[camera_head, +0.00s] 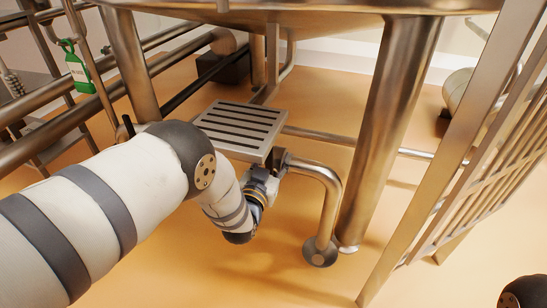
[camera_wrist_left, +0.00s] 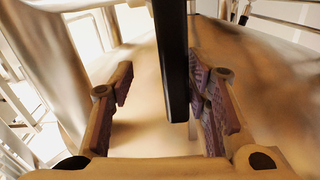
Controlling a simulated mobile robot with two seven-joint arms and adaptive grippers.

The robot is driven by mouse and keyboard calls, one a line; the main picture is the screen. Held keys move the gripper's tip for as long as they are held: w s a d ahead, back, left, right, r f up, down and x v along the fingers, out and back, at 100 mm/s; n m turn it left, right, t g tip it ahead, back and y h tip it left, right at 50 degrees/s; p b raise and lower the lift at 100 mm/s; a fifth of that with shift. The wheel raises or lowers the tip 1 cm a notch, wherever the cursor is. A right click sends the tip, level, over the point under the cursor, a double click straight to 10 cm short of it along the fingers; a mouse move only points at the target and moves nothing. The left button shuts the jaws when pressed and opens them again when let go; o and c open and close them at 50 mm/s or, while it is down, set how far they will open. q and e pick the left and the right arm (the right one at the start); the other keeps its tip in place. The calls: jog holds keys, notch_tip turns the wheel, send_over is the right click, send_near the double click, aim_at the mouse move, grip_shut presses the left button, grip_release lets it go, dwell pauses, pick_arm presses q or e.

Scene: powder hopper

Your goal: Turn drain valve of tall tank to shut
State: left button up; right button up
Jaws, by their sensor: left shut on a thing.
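The steel tank's underside (camera_head: 310,8) spans the top of the head view on thick legs. A bent drain pipe (camera_head: 328,190) comes out beside a slotted metal step and turns down to a round foot. My left gripper (camera_head: 264,186) is at the pipe's upper end, beside the step. In the left wrist view a black lever (camera_wrist_left: 172,65) stands between the fingers of my left gripper (camera_wrist_left: 160,100), close against the right pad. The gripper is shut on this lever, though a gap shows on the left finger's side. The valve body is hidden behind the gripper in the head view.
The slotted step (camera_head: 240,128) is just above the gripper. A thick tank leg (camera_head: 390,125) stands right of the drain pipe. A slanted metal ladder or railing (camera_head: 480,160) fills the right side. Pipes and a green tag (camera_head: 76,66) are at left. The orange floor is open in front.

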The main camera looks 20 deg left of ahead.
pick_arm(q)
jog(key=shift+d+r, duration=0.1)
jog(key=s, duration=1.2)
jog(key=shift+a, duration=0.3)
